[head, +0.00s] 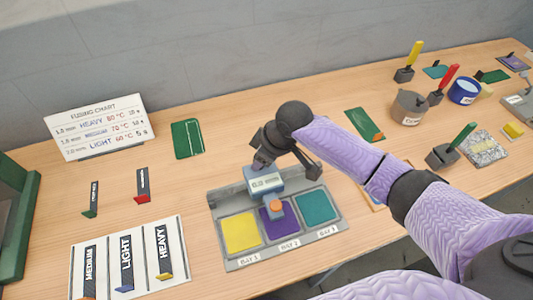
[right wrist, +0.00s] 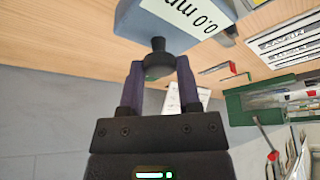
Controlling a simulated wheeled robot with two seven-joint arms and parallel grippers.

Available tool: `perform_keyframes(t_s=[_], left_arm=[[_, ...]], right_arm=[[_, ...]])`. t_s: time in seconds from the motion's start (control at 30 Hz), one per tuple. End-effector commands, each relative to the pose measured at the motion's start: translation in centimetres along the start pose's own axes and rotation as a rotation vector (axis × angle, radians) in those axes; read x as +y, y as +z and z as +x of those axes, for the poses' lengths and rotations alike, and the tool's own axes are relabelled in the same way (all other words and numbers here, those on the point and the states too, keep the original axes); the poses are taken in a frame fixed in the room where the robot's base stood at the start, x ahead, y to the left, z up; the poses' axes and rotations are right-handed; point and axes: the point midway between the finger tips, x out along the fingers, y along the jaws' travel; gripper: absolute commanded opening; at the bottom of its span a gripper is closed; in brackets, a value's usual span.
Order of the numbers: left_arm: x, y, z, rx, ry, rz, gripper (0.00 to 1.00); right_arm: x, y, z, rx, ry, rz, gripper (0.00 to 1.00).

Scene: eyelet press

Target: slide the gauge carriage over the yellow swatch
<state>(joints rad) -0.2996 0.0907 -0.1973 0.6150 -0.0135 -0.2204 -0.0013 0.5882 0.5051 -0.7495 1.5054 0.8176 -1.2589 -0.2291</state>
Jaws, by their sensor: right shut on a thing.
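The gauge carriage (head: 264,181) is a blue-grey block with a white label reading about 0.0 mm, on the rear rail of a grey tray (head: 224,191). Its arm with an orange top (head: 276,205) reaches over the purple swatch (head: 279,227) in the middle bay. The yellow swatch (head: 240,233) lies in the left bay and the teal swatch (head: 316,207) in the right bay. My right gripper (head: 262,163) is at the back of the carriage. In the right wrist view its fingers are shut on the carriage's dark knob (right wrist: 158,60). My left gripper is out of view.
A fusing chart (head: 100,127) stands at the back left, with a green mat (head: 187,139) beside it. A label sheet (head: 130,258) lies left of the tray. Tools, a blue tub (head: 465,91) and a grey pot (head: 408,108) stand to the right. The table just left of the tray is bare.

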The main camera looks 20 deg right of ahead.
Motion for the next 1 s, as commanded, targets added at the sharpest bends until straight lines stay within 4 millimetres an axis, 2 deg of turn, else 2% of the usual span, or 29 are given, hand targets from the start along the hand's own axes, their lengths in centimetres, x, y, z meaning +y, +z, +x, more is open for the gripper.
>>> perform_keyframes(t_s=[0.1,0.3,0.43,0.73,0.77,0.9,1.0], left_arm=[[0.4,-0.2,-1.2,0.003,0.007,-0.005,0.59],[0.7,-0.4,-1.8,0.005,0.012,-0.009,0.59],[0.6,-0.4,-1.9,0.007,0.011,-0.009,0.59],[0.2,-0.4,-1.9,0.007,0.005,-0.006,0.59],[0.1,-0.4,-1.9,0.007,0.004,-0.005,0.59],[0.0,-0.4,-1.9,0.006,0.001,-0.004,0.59],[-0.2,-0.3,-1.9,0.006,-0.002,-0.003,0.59]], right_arm=[[-2.2,-2.1,0.5,0.002,-0.007,-0.001,0.00],[-5.3,-4.8,1.9,0.001,-0.006,0.000,0.00],[-6.2,-5.6,2.2,0.000,-0.003,-0.001,0.00],[-6.4,-5.7,2.4,0.003,-0.005,-0.001,0.00],[-6.4,-5.8,2.4,0.003,-0.006,-0.001,0.45],[-6.4,-5.7,2.3,0.003,-0.005,-0.001,0.75],[-6.3,-5.7,2.3,0.002,-0.004,-0.001,0.77]])
